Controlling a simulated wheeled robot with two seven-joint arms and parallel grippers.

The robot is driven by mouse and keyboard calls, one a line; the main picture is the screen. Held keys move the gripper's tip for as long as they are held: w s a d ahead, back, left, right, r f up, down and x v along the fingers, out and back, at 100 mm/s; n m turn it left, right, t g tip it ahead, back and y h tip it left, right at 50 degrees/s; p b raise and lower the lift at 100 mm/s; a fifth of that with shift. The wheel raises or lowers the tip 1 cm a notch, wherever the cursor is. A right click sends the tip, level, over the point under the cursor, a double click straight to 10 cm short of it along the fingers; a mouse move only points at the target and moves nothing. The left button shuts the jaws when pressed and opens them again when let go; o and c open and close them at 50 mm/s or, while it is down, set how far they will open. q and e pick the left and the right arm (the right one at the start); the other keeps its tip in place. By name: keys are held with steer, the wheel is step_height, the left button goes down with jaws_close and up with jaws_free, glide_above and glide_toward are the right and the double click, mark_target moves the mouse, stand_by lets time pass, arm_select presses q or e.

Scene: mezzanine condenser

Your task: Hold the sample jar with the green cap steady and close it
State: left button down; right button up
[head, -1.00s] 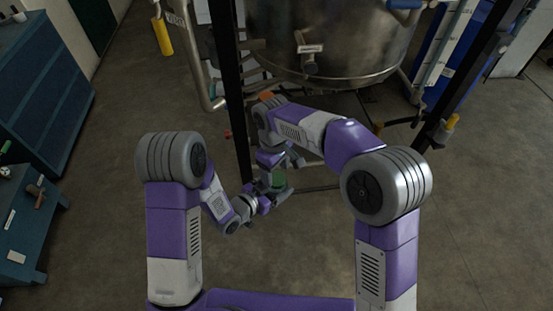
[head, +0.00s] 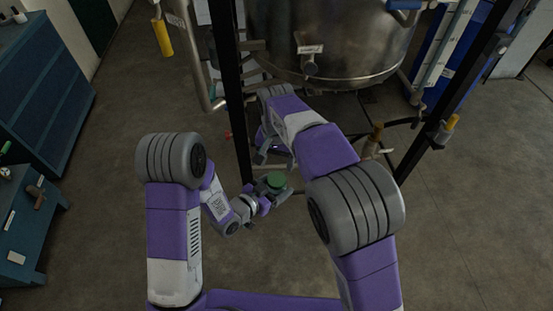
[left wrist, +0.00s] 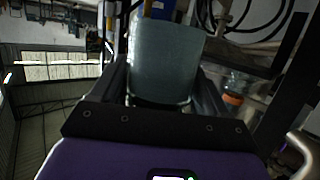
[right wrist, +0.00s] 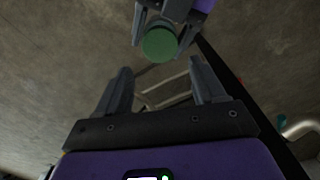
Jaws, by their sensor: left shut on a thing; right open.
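The sample jar's green cap (head: 276,180) faces up in the head view, and the jar is held in my left gripper (head: 271,191). In the left wrist view the jar's grey-green body (left wrist: 165,62) stands between the fingers of my left gripper, which is shut on it. In the right wrist view the round green cap (right wrist: 160,44) is on the jar's end; how tightly it sits cannot be told. My right gripper (right wrist: 162,82) is open and empty, apart from the cap, with the cap beyond its fingertips. In the head view the right arm partly hides its gripper.
A large steel vessel (head: 330,42) stands beyond my grippers, with a black upright post (head: 232,95) close to them on the left. A blue bench (head: 35,225) is at the far left. Bare floor (head: 480,210) is open on the right.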

mark_target(277, 179)
step_height(277, 179, down, 8)
steer(key=shift+f, duration=0.1)
stand_by(0.4)
steer(key=c, duration=0.9)
steer(key=shift+m, duration=0.9)
steer(key=o, duration=1.3)
step_height(277, 179, up, 12)
steer(key=shift+r, duration=0.1)
